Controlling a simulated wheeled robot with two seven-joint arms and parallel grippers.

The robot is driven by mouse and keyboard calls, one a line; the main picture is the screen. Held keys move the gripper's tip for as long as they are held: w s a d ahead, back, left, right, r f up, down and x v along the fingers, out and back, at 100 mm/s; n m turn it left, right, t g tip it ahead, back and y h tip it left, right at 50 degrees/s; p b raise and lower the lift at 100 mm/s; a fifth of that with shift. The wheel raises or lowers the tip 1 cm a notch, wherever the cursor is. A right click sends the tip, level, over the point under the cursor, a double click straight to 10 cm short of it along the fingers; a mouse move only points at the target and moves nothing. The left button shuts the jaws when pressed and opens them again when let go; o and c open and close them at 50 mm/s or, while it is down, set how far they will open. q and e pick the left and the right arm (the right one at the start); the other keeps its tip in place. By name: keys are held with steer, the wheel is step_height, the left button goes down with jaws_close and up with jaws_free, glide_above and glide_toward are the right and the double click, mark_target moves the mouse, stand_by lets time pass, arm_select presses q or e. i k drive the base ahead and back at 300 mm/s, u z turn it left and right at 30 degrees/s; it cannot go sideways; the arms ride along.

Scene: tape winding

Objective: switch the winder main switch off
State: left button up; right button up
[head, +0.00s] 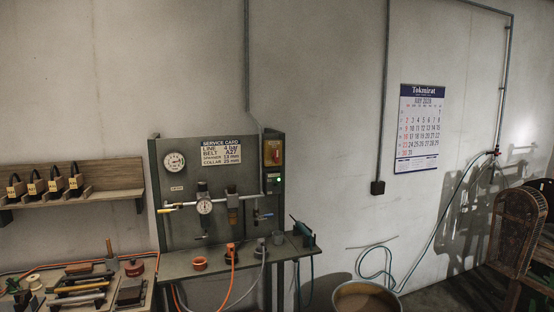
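A grey metal service panel (215,190) stands against the wall, left of the middle. At its upper right is a yellow switch plate (267,150) with a red handle (276,154), which looks like a main switch. Its exact setting is too small to read. Just below is a dark box (268,184) with a small lit green lamp (279,180). A conduit runs down the wall to this corner of the panel. Neither of my grippers shows in the head view.
The panel carries a service card (221,152), gauges (174,162) and valves, with hoses below. A power tool (303,232) sits at the shelf's right end. A tool bench (85,289) is at left, a barrel (366,297) at bottom right, and a wicker chair (516,230) at far right.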

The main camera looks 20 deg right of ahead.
mark_target(275, 155)
steer(key=z, duration=0.35)
steer(key=k, duration=0.8)
steer(key=z, duration=0.55)
steer(key=k, duration=0.5)
steer(key=z, duration=0.7)
steer(key=i, duration=1.9)
steer(key=u, duration=0.35)
steer(key=i, duration=1.3)
steer(key=u, duration=1.85)
steer(key=i, duration=0.6)
steer(key=u, duration=0.45)
